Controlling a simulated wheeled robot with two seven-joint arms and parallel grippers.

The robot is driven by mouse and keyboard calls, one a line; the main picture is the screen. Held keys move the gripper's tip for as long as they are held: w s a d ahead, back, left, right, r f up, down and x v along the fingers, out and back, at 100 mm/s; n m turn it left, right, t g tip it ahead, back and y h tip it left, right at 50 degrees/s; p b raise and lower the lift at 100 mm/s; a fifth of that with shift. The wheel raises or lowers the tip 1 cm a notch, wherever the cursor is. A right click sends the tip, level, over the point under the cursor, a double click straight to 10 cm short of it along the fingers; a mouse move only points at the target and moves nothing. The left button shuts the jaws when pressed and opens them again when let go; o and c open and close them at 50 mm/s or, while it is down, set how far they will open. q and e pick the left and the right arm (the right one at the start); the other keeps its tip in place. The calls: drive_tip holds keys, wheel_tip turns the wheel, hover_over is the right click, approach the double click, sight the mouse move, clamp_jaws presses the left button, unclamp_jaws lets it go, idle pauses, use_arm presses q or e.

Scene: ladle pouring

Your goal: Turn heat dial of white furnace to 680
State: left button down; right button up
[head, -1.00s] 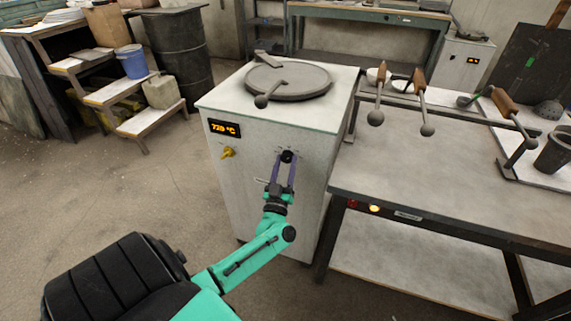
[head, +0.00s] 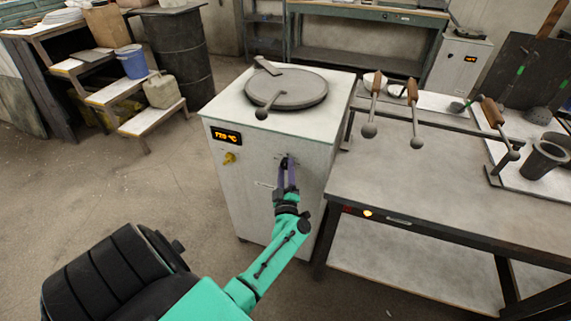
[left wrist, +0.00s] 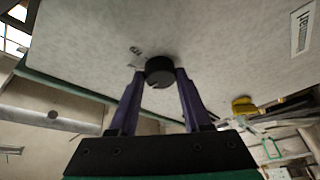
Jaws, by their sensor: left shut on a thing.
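The white furnace (head: 250,185) stands in the middle of the head view. Its orange display (head: 226,136) shows a three-digit °C reading that begins with 7; the other digits are not clear. The black heat dial (head: 284,162) is on the front face, right of the display, and also shows in the left wrist view (left wrist: 159,69). My left gripper (head: 287,165) is at the dial. In the left wrist view its two purple fingers (left wrist: 159,76) lie on either side of the dial and are shut on it. My right gripper is not in view.
A yellow knob (head: 229,158) sits below the display. A round lid (head: 288,89) lies on the furnace top. A grey workbench (head: 430,170) with wooden-handled ladles above it stands close at the right.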

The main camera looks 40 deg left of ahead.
use_arm(q)
drive_tip(key=n+g+p, duration=0.1)
drive_tip(key=n+p, duration=0.3)
drive_tip(key=r+n+g+h+p, duration=0.1)
drive_tip(key=n+p, duration=0.1)
drive_tip(key=shift+d+g, duration=0.1)
drive_tip(key=shift+g, duration=0.2)
drive_tip(key=shift+f+n+g+h+p, duration=0.15)
drive_tip(key=shift+n+g+h+p, duration=0.25)
drive_tip(key=shift+n+p, duration=1.15)
drive_tip(key=shift+n+h, duration=0.25)
drive_tip(key=shift+h, duration=0.05)
drive_tip(key=shift+c, duration=1.8)
unclamp_jaws()
